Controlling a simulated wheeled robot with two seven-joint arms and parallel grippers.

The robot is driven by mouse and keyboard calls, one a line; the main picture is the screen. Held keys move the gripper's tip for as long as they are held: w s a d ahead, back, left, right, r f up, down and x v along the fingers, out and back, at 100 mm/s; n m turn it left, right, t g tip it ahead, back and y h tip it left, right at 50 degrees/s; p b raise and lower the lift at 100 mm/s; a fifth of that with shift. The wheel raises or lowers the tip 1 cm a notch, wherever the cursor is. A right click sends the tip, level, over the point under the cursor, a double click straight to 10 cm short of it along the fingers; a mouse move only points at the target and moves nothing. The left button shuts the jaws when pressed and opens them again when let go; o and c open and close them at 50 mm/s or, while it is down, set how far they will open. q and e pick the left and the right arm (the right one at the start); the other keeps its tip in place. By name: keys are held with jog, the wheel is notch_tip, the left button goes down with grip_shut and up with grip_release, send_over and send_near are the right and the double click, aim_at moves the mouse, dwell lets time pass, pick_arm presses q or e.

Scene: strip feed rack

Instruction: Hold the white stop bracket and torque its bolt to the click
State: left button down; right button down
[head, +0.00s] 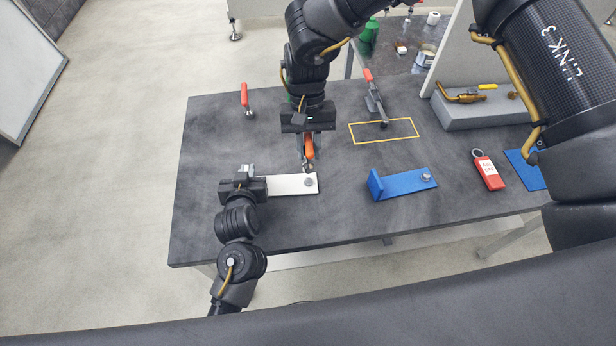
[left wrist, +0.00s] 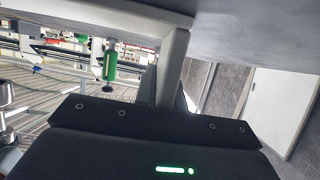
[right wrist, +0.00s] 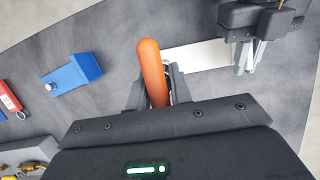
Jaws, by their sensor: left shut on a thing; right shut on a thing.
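The white stop bracket (head: 290,185) lies flat on the dark table, its bolt (head: 309,182) at the right end. My left gripper (head: 245,178) is shut on the bracket's left end. In the right wrist view, the bracket (right wrist: 195,57) and left gripper (right wrist: 245,57) show beyond the tool. My right gripper (head: 308,142) is shut on an orange-handled tool (head: 309,148), held upright with its lower end at or just above the bolt. The orange handle (right wrist: 152,70) stands between the right fingers in the right wrist view, hiding the bolt.
A blue bracket (head: 405,184) with a bolt lies to the right. Beyond it are a red tagged item (head: 487,170) and a blue mat (head: 525,168). A toggle clamp (head: 375,100) stands by an empty yellow outline (head: 384,131). A grey block (head: 480,112) sits at the back right.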

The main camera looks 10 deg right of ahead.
aim_at(306, 163)
jog(key=shift+f, duration=2.15)
jog(key=shift+f, duration=1.15)
jog(key=m+y, duration=0.1)
jog(key=m, duration=0.4)
jog(key=shift+a+m+y, duration=0.15)
jog(key=shift+m+y, duration=0.15)
jog(key=shift+y, duration=0.1)
jog(key=m+t+y, duration=0.1)
jog(key=m, duration=0.3)
jog(key=shift+w+a+m, duration=0.1)
jog(key=shift+w+m, duration=0.05)
jog(key=shift+m, duration=0.25)
jog(key=m+t, duration=0.1)
jog(key=m, duration=0.2)
jog(key=m+t, duration=0.1)
jog(key=m, duration=0.1)
jog(key=shift+w+a+m+y, duration=0.1)
jog(key=shift+w+m+y, duration=0.05)
jog(key=shift+m+y, duration=0.2)
jog(key=m+t, duration=0.1)
jog(key=m, duration=0.4)
jog(key=shift+w+m+t, duration=0.2)
jog(key=shift+m+t, duration=0.15)
jog(key=shift+t, duration=0.05)
